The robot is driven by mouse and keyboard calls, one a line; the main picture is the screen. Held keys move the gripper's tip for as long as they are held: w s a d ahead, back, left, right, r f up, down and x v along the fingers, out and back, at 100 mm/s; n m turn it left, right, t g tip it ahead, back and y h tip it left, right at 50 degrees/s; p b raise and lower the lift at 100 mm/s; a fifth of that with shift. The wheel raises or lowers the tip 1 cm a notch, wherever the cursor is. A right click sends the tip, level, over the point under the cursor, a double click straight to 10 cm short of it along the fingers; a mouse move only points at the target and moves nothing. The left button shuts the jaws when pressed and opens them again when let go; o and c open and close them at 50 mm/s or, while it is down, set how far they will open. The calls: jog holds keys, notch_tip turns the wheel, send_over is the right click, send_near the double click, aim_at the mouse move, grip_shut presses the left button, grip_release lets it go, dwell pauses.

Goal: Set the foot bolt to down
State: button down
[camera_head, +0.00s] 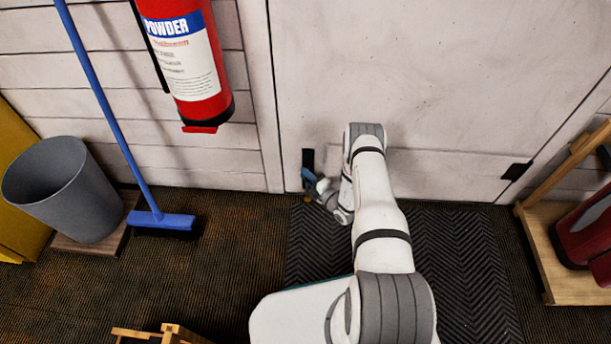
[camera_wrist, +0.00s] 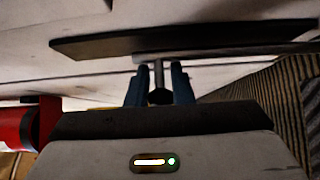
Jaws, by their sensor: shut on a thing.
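The foot bolt shows in the head view as a dark upright plate (camera_head: 308,158) low on the left side of the pale door (camera_head: 420,90). In the wrist view its long dark plate (camera_wrist: 90,46) lies across the top, with a metal rod beside it. A short grey stem with a dark knob (camera_wrist: 158,78) sticks out from it. My gripper (camera_head: 308,186) is at the lower end of the plate, just above the floor. In the wrist view its blue fingers (camera_wrist: 159,88) are shut on the knob from both sides. The bolt's lower tip is hidden.
A dark ribbed mat (camera_head: 465,260) lies before the door. A red extinguisher (camera_head: 190,70) hangs on the wall at left, with a blue broom (camera_head: 160,220) and grey bin (camera_head: 65,190) beyond. A wooden rack (camera_head: 540,255) stands at right. A black hinge (camera_head: 517,171) is on the door's right.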

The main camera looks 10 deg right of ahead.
notch_tip(320, 180, down, 3)
jog(key=shift+r+b, duration=0.15)
jog(key=shift+b, duration=0.6)
jog(key=c, duration=1.3)
grip_release()
jog(key=p+v, duration=0.2)
jog(key=v, duration=0.5)
jog(key=shift+s+d+p, duration=0.15)
jog(key=shift+s+p, duration=0.15)
jog(key=shift+s, duration=0.1)
